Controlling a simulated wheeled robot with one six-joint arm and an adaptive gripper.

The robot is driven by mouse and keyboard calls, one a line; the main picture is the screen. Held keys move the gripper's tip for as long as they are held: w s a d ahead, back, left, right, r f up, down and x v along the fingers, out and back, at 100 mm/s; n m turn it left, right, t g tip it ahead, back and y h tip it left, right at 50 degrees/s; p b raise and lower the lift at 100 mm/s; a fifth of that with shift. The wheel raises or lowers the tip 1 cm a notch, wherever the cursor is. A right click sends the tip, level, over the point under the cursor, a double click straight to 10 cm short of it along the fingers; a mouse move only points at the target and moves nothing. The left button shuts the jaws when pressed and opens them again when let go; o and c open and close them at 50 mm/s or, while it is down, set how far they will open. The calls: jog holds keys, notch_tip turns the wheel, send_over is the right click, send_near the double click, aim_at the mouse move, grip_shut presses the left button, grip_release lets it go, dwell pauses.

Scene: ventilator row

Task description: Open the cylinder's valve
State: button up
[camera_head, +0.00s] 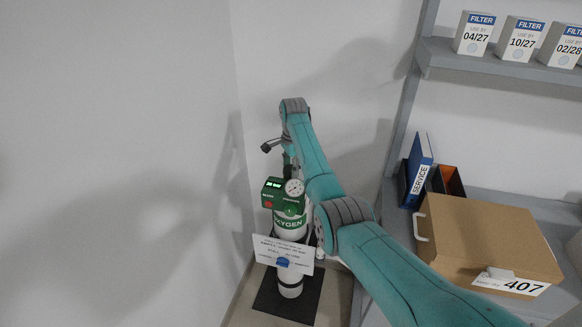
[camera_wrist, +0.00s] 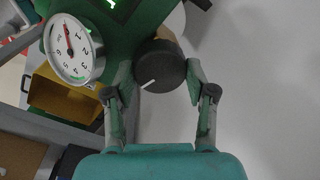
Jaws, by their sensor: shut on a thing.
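The oxygen cylinder (camera_head: 290,222), white with a green label, stands upright in the corner in the head view. A green box (camera_head: 272,190) with a lit display, and a round white gauge (camera_head: 293,188), sit at its top. In the wrist view the black valve knob (camera_wrist: 160,66) has a white mark pointing to the lower left. My gripper (camera_wrist: 160,74) is shut on this knob, one finger on each side. The gauge (camera_wrist: 73,49) shows left of the knob, with a red needle pointing up in the picture. In the head view my arm mostly hides the knob and fingers.
A white printed sign (camera_head: 283,254) hangs on the cylinder's front, above a dark floor mat (camera_head: 272,296). A shelf (camera_head: 500,68) with filter boxes, a blue binder (camera_head: 419,165) and a cardboard box (camera_head: 480,235) are to the right. Walls close in behind and left.

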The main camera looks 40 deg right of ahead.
aim_at(290, 170)
jog(key=m, duration=0.3)
jog(key=shift+f+m, duration=0.1)
jog(key=shift+m, duration=0.3)
jog(key=shift+a+m, duration=0.1)
jog(key=shift+m, duration=1.7)
jog(key=o, duration=1.2)
jog(key=shift+c, duration=0.2)
notch_tip(290, 170, up, 12)
jog(key=shift+s+a, duration=0.3)
